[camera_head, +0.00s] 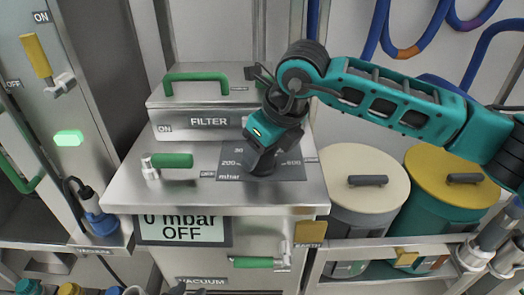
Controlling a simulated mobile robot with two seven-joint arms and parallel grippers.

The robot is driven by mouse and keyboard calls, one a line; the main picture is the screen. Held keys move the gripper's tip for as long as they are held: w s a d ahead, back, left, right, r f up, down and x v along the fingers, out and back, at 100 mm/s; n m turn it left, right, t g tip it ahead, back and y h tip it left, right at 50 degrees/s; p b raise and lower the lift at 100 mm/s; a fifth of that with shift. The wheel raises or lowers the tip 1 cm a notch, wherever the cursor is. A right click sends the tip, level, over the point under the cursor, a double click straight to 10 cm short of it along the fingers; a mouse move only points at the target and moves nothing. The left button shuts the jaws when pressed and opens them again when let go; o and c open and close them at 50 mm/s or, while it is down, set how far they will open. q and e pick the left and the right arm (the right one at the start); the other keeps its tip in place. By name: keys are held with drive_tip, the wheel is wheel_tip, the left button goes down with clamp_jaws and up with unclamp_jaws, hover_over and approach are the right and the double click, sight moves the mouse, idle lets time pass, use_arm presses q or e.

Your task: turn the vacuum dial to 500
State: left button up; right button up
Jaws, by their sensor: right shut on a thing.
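The vacuum dial (262,166) is a dark knob on a grey scale plate on top of the steel cabinet. The plate shows "30", "200", "600" and "mbar"; other marks are hidden behind my gripper. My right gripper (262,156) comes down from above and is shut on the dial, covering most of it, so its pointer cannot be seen. The display (184,230) on the cabinet front reads "0 mbar OFF". A green-handled lever (172,161) left of the dial lies sideways, by an "OFF" label.
A filter box (205,105) with a green handle stands behind the dial. Another green-handled lever (255,262) is on the cabinet front below. A cream-lidded bin (350,195) and a yellow-lidded bin (450,190) stand at right. A steel panel with a yellow lever (37,56) is at left.

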drive_tip(key=o, duration=1)
drive_tip(key=shift+o, duration=0.2)
drive_tip(key=p+v, duration=0.1)
drive_tip(key=v, duration=1.2)
drive_tip(key=shift+a, duration=0.1)
